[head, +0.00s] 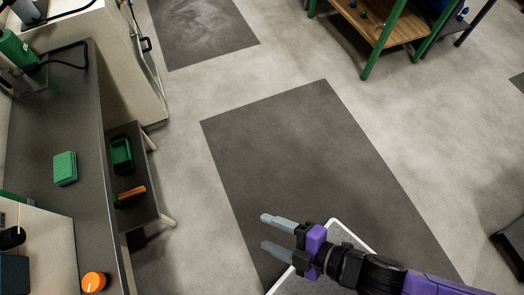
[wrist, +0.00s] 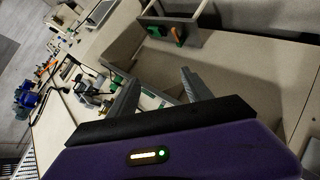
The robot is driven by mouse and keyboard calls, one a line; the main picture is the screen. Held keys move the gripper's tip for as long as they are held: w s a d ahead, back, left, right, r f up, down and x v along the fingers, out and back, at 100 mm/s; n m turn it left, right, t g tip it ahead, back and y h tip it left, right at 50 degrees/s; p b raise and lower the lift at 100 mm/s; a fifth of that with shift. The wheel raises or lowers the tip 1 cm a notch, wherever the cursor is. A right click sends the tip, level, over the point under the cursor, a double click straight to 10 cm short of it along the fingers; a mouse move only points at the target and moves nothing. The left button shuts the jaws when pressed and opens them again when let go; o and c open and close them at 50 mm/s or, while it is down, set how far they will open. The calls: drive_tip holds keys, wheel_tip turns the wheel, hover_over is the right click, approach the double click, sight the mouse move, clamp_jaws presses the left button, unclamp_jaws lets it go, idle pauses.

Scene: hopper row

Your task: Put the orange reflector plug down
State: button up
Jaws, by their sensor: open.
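A round orange piece with a pale spot on top (head: 95,282), which looks like the orange reflector plug, sits on the dark counter (head: 85,215) at the lower left of the head view. My gripper (head: 265,231) is open and empty above the floor, well to the right of the counter. Its two grey fingers stand apart in the wrist view (wrist: 160,78), with nothing between them. I cannot tell whether the plug shows in the wrist view.
A green sponge-like block (head: 65,168) lies on the counter. A lower side shelf (head: 140,215) holds a green tray (head: 121,155) and an orange-handled item (head: 131,193). A green-framed wooden rack (head: 385,28) stands at the upper right. Open floor with dark mats (head: 300,150) lies between.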

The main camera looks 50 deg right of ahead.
drive_tip(key=s+d+r+m+t+h, duration=0.1)
drive_tip(key=d+r+m, duration=0.3)
drive_tip(key=r+m, duration=0.2)
drive_tip(key=s+d+r+m+t+h, duration=0.2)
drive_tip(key=d+r+m, duration=0.3)
drive_tip(key=r+m, duration=0.2)
drive_tip(key=shift+s+r+h, duration=0.2)
drive_tip(key=shift+r+h, duration=0.1)
drive_tip(key=shift+r, duration=0.4)
drive_tip(key=shift+a, duration=0.2)
